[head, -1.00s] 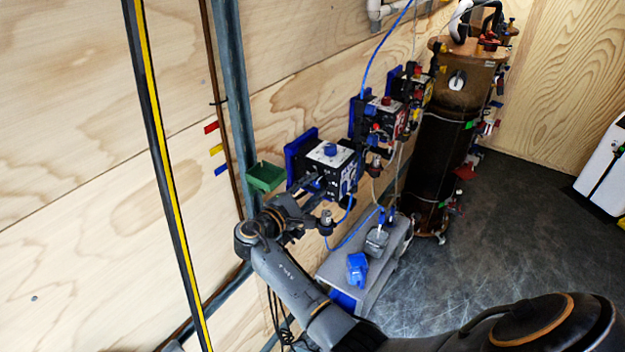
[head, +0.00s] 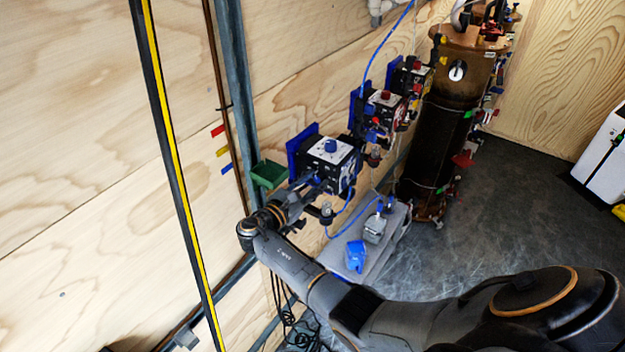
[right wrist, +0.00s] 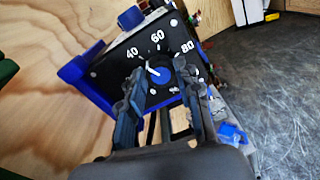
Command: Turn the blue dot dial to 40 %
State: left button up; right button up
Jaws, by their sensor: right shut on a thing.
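The blue dot dial (right wrist: 162,76) is on the black front face of a box with a white top, printed with 40, 60 and 80 in the right wrist view. Its white pointer line points up and left, roughly toward the 40. The box (head: 330,151) is mounted on the wall panel in the head view. My right gripper (right wrist: 164,78) has one finger on each side of the dial and is shut on it. In the head view the right gripper (head: 310,188) is at the box's near side and the dial face is hidden. My left gripper is not in view.
A green bin (head: 269,173) is on the wall left of the box. More blue-backed boxes (head: 383,107) and a brown cylinder (head: 440,135) stand beyond. A grey bench (head: 385,245) holding a blue item (head: 355,256) is below. The dark floor at right is open.

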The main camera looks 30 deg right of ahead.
jog(key=shift+r, duration=0.1)
dwell(0.4)
jog(key=o, duration=1.1)
jog(key=shift+c, duration=0.2)
jog(key=shift+o, duration=0.5)
jog(key=shift+w, duration=0.1)
jog(key=v, duration=1.2)
jog(key=shift+f, duration=0.2)
